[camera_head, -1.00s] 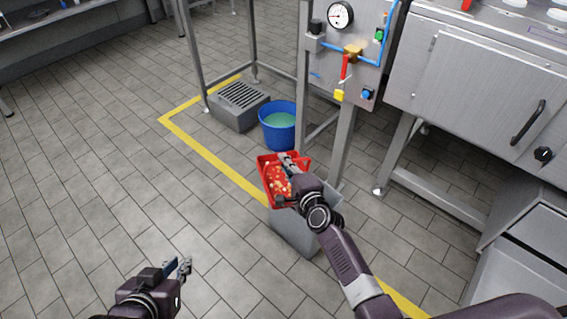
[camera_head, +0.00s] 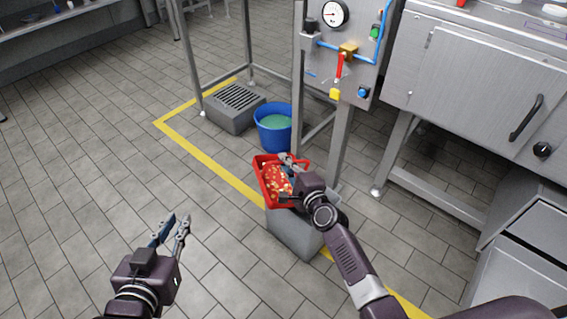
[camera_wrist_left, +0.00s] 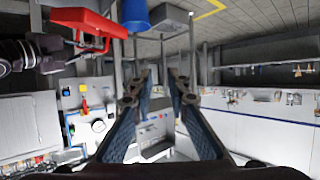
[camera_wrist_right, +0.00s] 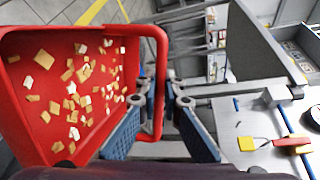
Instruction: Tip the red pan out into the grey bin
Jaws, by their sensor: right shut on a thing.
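My right gripper (camera_head: 289,175) is shut on the pan's handle; the right wrist view shows the fingers (camera_wrist_right: 161,100) around the handle bar. My left gripper (camera_head: 172,226) is open and empty above the floor at lower left. The bin's opening is mostly hidden by the pan and my right arm.
A blue bucket (camera_head: 275,127) with greenish liquid stands behind the pan. A grey grated box (camera_head: 235,106) is to its left. A steel frame with a gauge panel (camera_head: 345,60) rises behind the bin. The tiled floor at left is clear.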

